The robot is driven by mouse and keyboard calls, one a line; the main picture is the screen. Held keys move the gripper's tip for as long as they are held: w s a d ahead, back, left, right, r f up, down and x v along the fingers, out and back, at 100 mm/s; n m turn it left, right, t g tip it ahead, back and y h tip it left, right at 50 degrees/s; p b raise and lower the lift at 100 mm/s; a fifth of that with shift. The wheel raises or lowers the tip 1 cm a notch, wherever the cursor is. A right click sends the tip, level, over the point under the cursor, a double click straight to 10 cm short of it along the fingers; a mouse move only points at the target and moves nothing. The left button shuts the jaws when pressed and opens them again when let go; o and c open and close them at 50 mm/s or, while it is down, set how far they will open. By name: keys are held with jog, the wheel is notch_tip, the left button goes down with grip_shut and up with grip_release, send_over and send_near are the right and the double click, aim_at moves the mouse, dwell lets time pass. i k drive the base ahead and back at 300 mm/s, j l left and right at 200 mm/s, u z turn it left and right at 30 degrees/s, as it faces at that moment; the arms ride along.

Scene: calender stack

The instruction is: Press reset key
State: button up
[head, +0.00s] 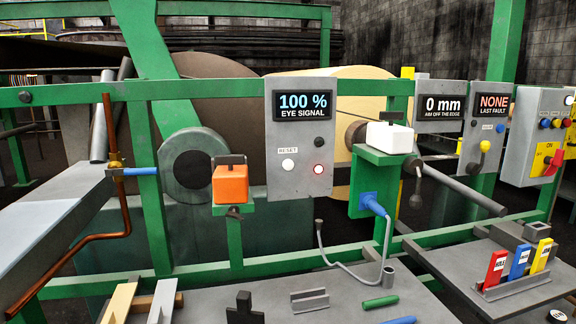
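The grey control box (298,185) hangs on the green frame in the middle of the head view. Its screen (303,105) reads "100 % EYE SIGNAL". Below the screen, on the left, is a small label (287,151) that reads "RESET". The round white reset key (288,165) sits just under that label, and nothing covers it. To its right is a second round button (318,169) with a red ring. My gripper is not in view.
An orange block (230,184) and a white block (390,137) sit on green brackets either side of the box. A grey bench (215,300) in front holds loose parts. A copper pipe (121,200) stands left. Other panels (487,140) hang right.

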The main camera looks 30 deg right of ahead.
aim_at(288, 164)
jog(key=k+l, duration=0.15)
jog(key=l, duration=0.25)
jog(key=k+l+z, duration=0.1)
jog(key=l, duration=0.3)
jog(key=k+l, duration=0.1)
jog(key=l, duration=0.3)
jog(key=k+l, duration=0.1)
jog(key=l, duration=0.3)
jog(key=i, duration=0.95)
jog(key=l+z, duration=0.05)
